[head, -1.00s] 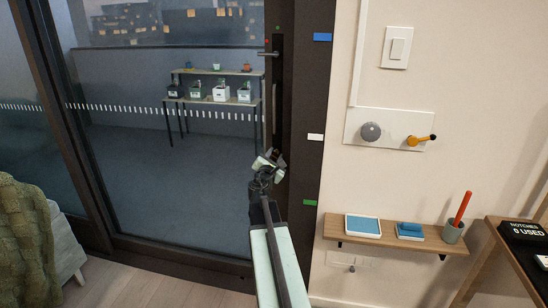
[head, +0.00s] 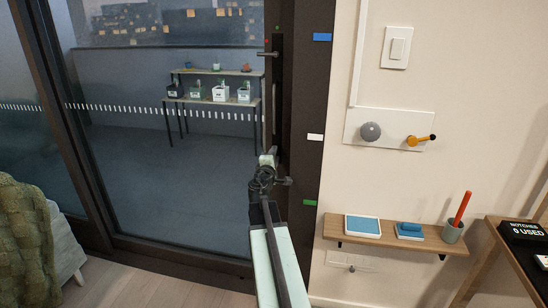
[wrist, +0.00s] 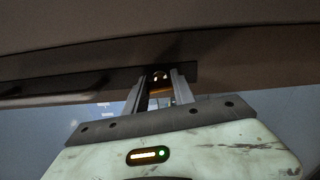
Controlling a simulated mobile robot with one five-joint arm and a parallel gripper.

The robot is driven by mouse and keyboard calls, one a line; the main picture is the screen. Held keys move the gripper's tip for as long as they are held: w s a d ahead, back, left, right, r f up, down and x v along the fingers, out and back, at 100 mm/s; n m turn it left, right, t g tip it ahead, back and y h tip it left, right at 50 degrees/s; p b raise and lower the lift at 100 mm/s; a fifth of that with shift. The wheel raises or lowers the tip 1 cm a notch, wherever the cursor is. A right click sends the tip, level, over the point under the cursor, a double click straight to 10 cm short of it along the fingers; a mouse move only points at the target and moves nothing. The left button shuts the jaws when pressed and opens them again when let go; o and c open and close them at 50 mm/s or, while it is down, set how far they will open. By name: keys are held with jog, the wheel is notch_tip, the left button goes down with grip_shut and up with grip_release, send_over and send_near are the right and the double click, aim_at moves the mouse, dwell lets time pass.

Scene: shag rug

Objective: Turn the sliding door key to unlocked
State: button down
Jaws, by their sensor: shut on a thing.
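The glass sliding door (head: 165,215) stands at the left in a dark frame. My gripper (head: 267,160) is at the door's dark edge stile, below a short lever (head: 268,54). In the wrist view my gripper (wrist: 160,95) has its two fingers close together against a dark bar on the door, shut on the sliding door key. Small brass-coloured spots show at the fingertips. The key is mostly hidden by the fingers in both views, so I cannot read its angle.
Blue (head: 322,37), white (head: 315,137) and green (head: 309,202) tabs mark the frame. To the right are a wall plate (head: 352,127) with a grey knob and orange lever, and a wooden shelf (head: 335,232). A draped green blanket (head: 30,230) is at lower left.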

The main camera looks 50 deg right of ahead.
jog(key=shift+s+d+m, duration=0.15)
jog(key=shift+m, duration=0.55)
jog(key=c, duration=1)
grip_release()
jog(key=shift+c, duration=0.2)
jog(key=shift+a, duration=0.2)
jog(key=v, duration=0.7)
jog(key=shift+s+a, duration=0.2)
